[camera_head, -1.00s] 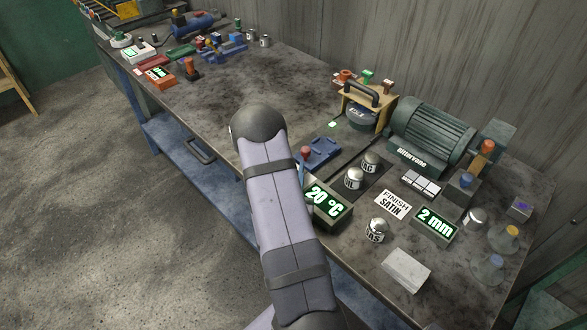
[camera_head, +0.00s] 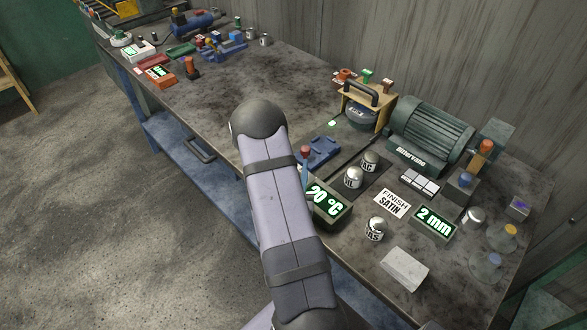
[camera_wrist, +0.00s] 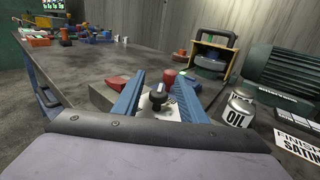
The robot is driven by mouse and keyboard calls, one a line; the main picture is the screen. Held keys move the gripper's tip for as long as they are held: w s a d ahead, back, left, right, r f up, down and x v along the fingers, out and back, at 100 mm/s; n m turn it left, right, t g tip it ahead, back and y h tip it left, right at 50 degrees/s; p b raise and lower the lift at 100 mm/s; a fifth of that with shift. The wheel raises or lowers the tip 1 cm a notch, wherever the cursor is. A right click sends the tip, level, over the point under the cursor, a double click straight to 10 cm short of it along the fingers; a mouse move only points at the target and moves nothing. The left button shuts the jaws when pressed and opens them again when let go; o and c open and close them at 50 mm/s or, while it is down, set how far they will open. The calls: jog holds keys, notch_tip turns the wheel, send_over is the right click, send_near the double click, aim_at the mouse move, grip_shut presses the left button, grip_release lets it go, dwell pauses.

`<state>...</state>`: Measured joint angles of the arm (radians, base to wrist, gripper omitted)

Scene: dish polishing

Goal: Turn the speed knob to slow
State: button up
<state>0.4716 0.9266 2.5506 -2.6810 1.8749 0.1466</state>
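A black knob (camera_wrist: 160,98), which seems to be the speed knob, stands on a pale plate (camera_wrist: 172,114) with dark marks too small to read. I cannot tell its setting. My gripper (camera_wrist: 158,88) shows in the wrist view as two blue fingers, one on each side of the knob. They are apart, with gaps between them and the knob, and they hold nothing. In the head view my arm hides the knob and most of the gripper.
A red-topped part (camera_wrist: 168,77) rises just behind the knob. An OIL jar (camera_wrist: 238,108) stands close to the right finger. A temperature display (camera_head: 329,205) sits beside my arm. The green motor (camera_head: 432,137) is at the back right. The bench's middle is clear.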

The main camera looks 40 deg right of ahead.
notch_tip(320, 180, up, 9)
jog(key=p, duration=0.8)
jog(key=f+b, duration=0.2)
jog(key=f+m+g+h+b, duration=0.1)
jog(key=f+b, duration=0.1)
jog(key=f+g+b, duration=0.1)
jog(key=b, duration=0.1)
jog(key=shift+w+a+f+m+h, duration=0.3)
jog(key=shift+a+f+h, duration=0.1)
jog(key=f+g+b, duration=0.1)
jog(key=a+f+m+g+b, duration=0.1)
jog(key=s+f+m+g+h+b, duration=0.1)
jog(key=shift+a+f+b, duration=0.25)
jog(key=shift+a+b, duration=0.05)
jog(key=shift+a, duration=0.1)
jog(key=shift+s+a+f+m+g+b, duration=0.3)
jog(key=shift+a+f+m+g, duration=0.1)
jog(key=shift+f+g, duration=0.1)
jog(key=shift+r, duration=0.1)
jog(key=shift+d, duration=0.15)
